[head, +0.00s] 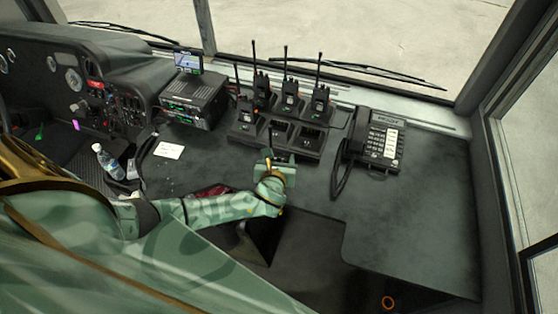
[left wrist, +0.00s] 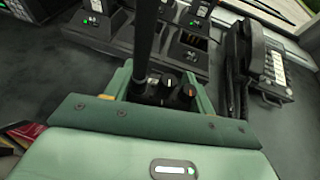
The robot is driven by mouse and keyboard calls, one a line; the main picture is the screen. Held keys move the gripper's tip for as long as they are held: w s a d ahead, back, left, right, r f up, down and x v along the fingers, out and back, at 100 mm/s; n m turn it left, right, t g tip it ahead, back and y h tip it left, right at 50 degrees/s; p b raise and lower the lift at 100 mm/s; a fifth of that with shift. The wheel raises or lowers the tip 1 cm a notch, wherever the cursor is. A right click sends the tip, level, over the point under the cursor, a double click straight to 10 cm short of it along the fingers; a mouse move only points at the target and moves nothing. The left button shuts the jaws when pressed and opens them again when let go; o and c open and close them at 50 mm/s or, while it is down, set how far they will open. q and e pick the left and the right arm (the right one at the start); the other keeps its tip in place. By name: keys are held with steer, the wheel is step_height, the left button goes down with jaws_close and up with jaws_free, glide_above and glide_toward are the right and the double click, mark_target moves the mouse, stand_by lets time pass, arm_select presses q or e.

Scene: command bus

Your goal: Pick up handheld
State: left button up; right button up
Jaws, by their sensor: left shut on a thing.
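My left gripper (head: 276,172) is over the dark dashboard, just in front of the charger dock (head: 312,143). In the left wrist view, the gripper (left wrist: 162,90) is shut on a black handheld (left wrist: 155,88), with its knobs and thick antenna between the fingers. The gripper mostly hides this handheld in the head view. Several other handhelds with antennas, such as one at the back (head: 262,84) and one at the right (head: 320,101), stand in the dock. At least one front slot of the dock looks empty. My right gripper is not in view.
A corded desk phone (head: 382,143) stands right of the dock. A radio unit (head: 195,100) with a small screen (head: 188,62) stands left of it. A bottle (head: 108,162) and a white note (head: 169,150) are further left.

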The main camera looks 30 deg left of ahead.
arm_select(q)
steer(key=shift+r, duration=0.1)
steer(key=shift+r+p, duration=0.35)
steer(key=shift+r, duration=0.25)
step_height(320, 180, up, 2)
steer(key=shift+p, duration=0.35)
steer(key=s+r+p, duration=0.2)
steer(key=s+r, duration=0.2)
steer(key=s, duration=0.3)
steer(key=s+d+r+p, duration=0.1)
steer(key=s+r+p, duration=0.1)
steer(key=s+r, duration=0.3)
steer(key=shift+s+d+r, duration=0.15)
steer(key=shift+s+r, duration=0.15)
steer(key=shift+s, duration=0.65)
